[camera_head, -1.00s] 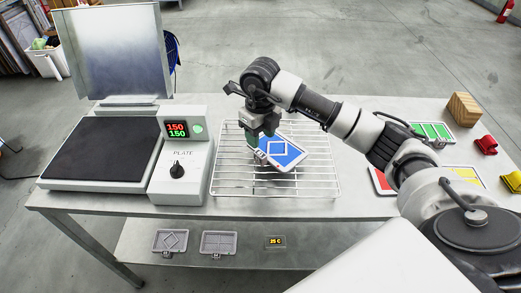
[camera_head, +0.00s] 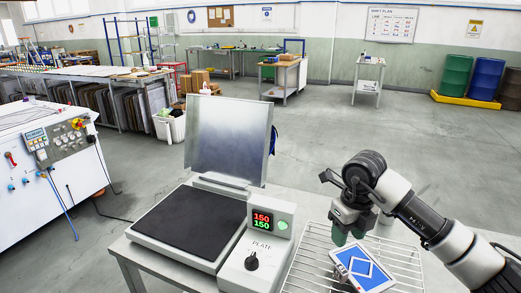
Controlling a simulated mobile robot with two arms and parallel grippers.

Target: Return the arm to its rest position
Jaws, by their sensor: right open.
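My right gripper (camera_head: 348,235) is open, with greenish fingertips pointing down over the wire rack (camera_head: 405,247). Its arm comes in from the right. A blue panel with a white diamond outline and pale rim (camera_head: 362,268) sits at the rack, just below the fingertips in the picture. The gripper looks empty and apart from the panel, though the gap is small. Part of the panel and rack is cut off by the bottom edge. My left gripper is not in view.
A heating plate (camera_head: 190,224) with a raised metal lid (camera_head: 229,140) stands left of the rack. Its control box (camera_head: 258,250) reads 150 over 150. A white machine with a control panel (camera_head: 45,150) is at far left. Open floor lies behind the bench.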

